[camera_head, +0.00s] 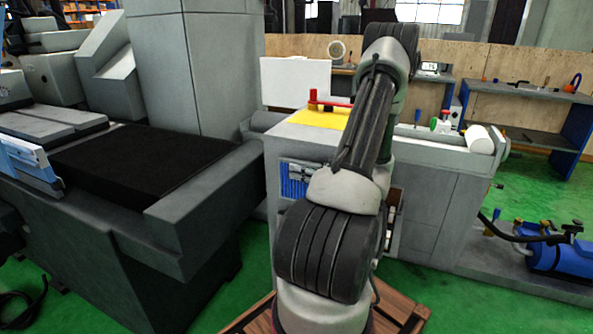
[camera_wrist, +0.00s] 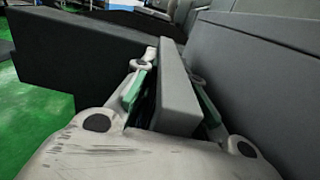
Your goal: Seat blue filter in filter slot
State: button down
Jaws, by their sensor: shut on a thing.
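My gripper (camera_wrist: 171,73) is in the wrist view, with green pads on both sides of a grey slab (camera_wrist: 179,97). It is shut on this slab, which stands on edge and points away from the wrist. No blue face of the slab shows, so I cannot tell whether it is the blue filter. In the head view a blue ribbed panel (camera_head: 293,187) shows in the front of the grey cabinet, left of my arm. I cannot tell if it sits inside an opening. My gripper is hidden behind my arm there, and the filter slot cannot be made out surely.
Large grey walls stand close on both sides of my gripper in the wrist view. The grey grinder bed (camera_head: 200,195) lies left in the head view. A yellow cabinet top (camera_head: 318,118) carries a red part. A wooden pallet (camera_head: 248,318) lies below; green floor is open right.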

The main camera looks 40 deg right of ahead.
aim_at(298, 185)
jog(key=shift+w+a, duration=0.1)
jog(key=shift+w, duration=0.2)
jog(key=shift+f, duration=0.15)
jog(key=shift+f, duration=2.8)
notch_tip(298, 185, down, 10)
jog(key=shift+f, duration=0.25)
dwell(3.0)
jog(key=c, duration=1.4)
grip_release()
jog(key=shift+o, duration=0.2)
